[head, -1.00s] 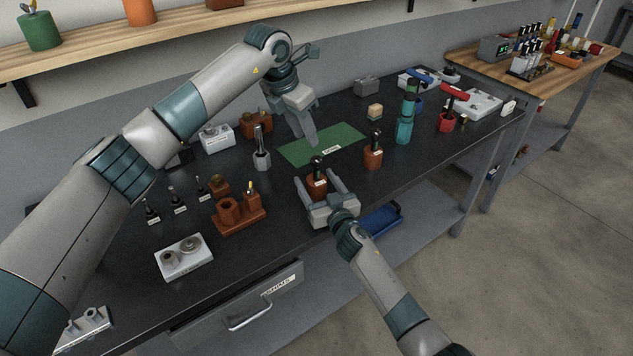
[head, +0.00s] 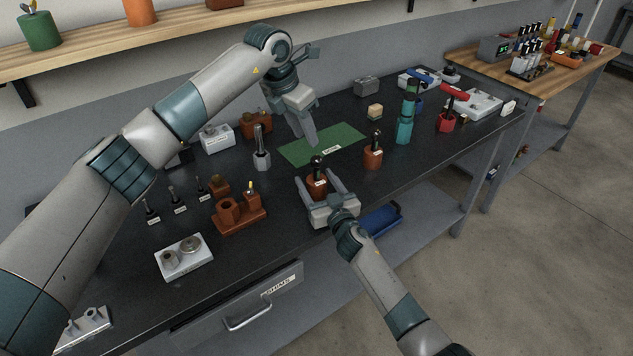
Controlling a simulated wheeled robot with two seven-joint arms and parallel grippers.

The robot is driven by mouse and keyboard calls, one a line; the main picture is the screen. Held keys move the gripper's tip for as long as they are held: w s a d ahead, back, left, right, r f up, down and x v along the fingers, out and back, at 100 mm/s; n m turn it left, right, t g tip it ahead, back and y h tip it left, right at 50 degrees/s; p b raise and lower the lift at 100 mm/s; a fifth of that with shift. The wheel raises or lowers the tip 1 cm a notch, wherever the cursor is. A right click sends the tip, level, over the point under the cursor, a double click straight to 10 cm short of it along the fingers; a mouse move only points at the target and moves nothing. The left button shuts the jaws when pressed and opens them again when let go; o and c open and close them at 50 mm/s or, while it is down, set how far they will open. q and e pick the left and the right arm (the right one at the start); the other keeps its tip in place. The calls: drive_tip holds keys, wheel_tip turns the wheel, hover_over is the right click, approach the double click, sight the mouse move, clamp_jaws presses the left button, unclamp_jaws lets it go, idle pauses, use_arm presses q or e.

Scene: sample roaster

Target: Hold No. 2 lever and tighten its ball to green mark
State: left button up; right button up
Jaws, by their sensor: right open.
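A brown block with an upright dark lever and black ball (head: 317,179) stands at the front middle of the bench; a small pale label shows on it. Its number and any green mark are too small to make out. My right gripper (head: 324,184) is open, with one finger on each side of this block; I cannot tell whether they touch it. Another brown block with a black-balled lever (head: 373,153) stands to the right, and a grey one (head: 261,152) to the left. My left gripper (head: 312,142) points down over the green mat, apart from the levers; its finger gap is unclear.
A green mat (head: 345,140) lies behind the front lever. A brown fixture (head: 240,213) and a white tray (head: 184,270) stand at left. A teal cylinder (head: 404,130) and red-handled tool (head: 446,121) stand at right. A shelf (head: 90,52) runs above.

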drive_tip(key=shift+r+p, duration=0.25)
drive_tip(key=shift+p, duration=0.05)
drive_tip(key=c, duration=1.3)
drive_tip(key=shift+o, duration=0.2)
